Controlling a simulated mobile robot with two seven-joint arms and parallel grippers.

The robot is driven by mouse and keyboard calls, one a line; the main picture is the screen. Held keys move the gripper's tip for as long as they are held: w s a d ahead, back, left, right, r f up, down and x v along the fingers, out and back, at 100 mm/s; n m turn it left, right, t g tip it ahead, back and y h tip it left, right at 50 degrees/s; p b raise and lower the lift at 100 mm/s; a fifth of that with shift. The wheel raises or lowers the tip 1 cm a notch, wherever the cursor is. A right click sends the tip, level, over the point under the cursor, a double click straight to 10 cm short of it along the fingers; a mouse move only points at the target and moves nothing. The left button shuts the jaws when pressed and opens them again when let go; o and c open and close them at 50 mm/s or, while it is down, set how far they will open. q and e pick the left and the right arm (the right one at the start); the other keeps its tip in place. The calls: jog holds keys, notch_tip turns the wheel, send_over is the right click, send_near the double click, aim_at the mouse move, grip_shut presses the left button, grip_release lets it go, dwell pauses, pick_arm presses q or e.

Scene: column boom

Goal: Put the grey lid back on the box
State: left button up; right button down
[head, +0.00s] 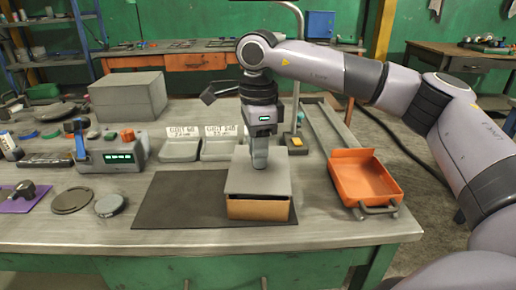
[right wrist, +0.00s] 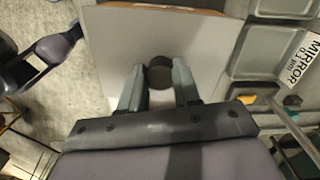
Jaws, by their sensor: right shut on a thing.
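The grey lid (head: 242,178) is a flat square plate that lies over the top of the brown box (head: 258,210) in the head view. My right gripper (head: 260,163) points down at the middle of the lid. In the right wrist view its two fingers (right wrist: 160,88) are on either side of the lid's dark round knob (right wrist: 160,73), and it is shut on the lid. Most of the box's inside and top rim is hidden under the lid. My left gripper is not in view.
The box stands on a dark mat (head: 170,205). An orange tray (head: 362,180) is close on the right. Two labelled grey trays (head: 222,150) are behind. A device with a green display (head: 115,155), round discs (head: 72,200) and a large grey block (head: 117,97) are on the left.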

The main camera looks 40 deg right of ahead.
jog(key=shift+f, duration=0.4)
jog(key=shift+f, duration=0.2)
dwell(1.5)
jog(key=shift+c, duration=1.2)
grip_release()
jog(key=shift+r+p, duration=2.9)
jog(key=shift+r, duration=0.65)
jog(key=shift+c, duration=0.3)
grip_shut()
